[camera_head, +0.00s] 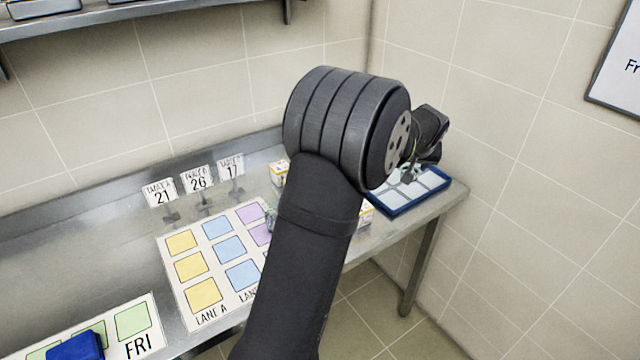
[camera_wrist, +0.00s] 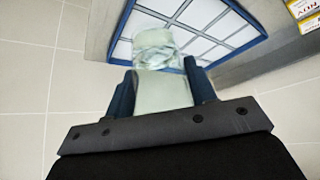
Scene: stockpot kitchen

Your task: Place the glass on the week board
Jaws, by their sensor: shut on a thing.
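My gripper (camera_wrist: 160,98) is shut on a clear, pale greenish glass (camera_wrist: 160,62) in the wrist view. The glass is between the two blue fingers, over or in front of the blue-framed tray; I cannot tell whether it touches the tray. In the head view my gripper (camera_head: 420,160) is at the right end of the counter by that tray, partly hidden by my arm. A white board with green squares and the word FRI (camera_head: 138,345) lies at the lower left, cut off by the picture edge. It appears to be the week board. A dark blue object (camera_head: 75,347) sits on it.
The blue-framed tray (camera_head: 428,193) has pale cells. A lane board (camera_head: 183,268) with coloured squares lies mid-counter, partly behind my arm. Number signs (camera_head: 197,181) stand behind it. Small boxes (camera_head: 279,172) are near my arm. A wall bounds the right.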

